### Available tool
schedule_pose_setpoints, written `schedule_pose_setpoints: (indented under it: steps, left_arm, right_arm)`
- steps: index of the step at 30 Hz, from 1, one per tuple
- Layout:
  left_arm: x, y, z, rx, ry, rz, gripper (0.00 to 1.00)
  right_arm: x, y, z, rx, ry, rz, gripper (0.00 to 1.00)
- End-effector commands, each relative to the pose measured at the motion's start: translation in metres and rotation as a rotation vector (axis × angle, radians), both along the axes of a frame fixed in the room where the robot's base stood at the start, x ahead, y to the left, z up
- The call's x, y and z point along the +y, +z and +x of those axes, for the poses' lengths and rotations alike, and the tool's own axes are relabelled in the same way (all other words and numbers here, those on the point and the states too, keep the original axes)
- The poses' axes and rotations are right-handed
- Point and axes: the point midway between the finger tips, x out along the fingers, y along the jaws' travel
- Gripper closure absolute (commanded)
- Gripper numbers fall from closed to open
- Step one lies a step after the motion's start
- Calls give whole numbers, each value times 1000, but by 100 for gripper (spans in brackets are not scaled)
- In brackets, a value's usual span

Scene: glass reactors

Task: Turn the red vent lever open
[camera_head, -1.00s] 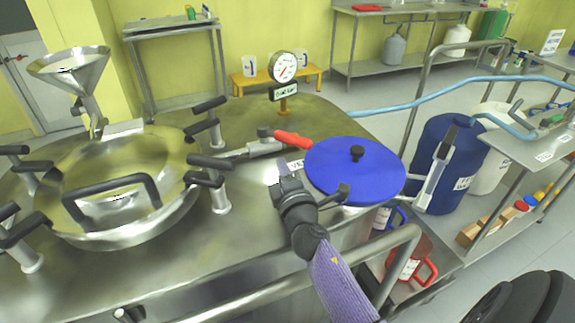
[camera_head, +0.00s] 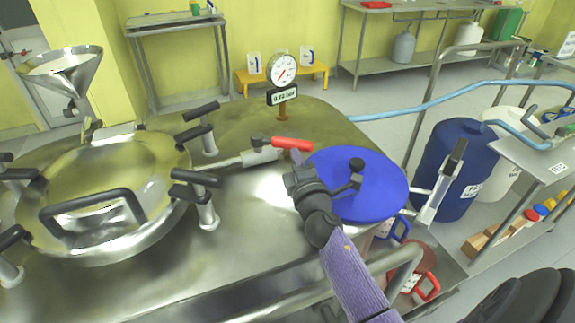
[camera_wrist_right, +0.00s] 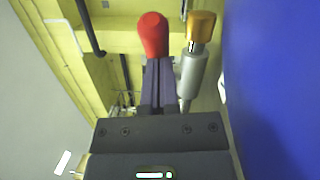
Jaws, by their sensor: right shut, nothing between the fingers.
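The red vent lever (camera_head: 292,144) sits on a grey valve body (camera_head: 259,157) at the end of a thin pipe from the steel vessel. The lever points right, toward the blue lid. In the right wrist view its rounded red end (camera_wrist_right: 153,35) shows just beyond my fingertips, beside a metal cylinder with an orange-yellow cap (camera_wrist_right: 197,45). My right gripper (camera_head: 297,160) is close in front of the lever. In the right wrist view its dark fingers (camera_wrist_right: 157,72) are together and empty. I cannot tell whether they touch the lever. My left gripper is out of view.
The blue round lid (camera_head: 365,190) with black knobs lies just right of and under my right gripper. A dial gauge (camera_head: 281,69) stands behind the lever. The round hatch (camera_head: 100,195) with black handles is at left. A steel rail (camera_head: 395,270) crosses in front.

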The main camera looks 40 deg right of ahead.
Motion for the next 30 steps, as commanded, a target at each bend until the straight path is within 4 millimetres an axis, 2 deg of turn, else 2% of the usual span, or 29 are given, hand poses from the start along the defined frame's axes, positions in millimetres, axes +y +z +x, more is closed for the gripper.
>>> schedule_pose_setpoints:
  steps: [3,14,17,24,30]
  left_arm:
    - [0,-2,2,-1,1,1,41]
    - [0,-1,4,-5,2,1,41]
    - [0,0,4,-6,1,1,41]
    - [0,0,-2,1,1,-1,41]
    - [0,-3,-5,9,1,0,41]
  right_arm:
    - [-8,0,3,-1,-1,0,100]
    - [-6,0,0,1,-1,0,100]
    - [-2,-2,-11,1,0,2,100]
    - [16,-9,-57,2,-1,3,100]
    - [25,-12,-83,1,-2,2,100]
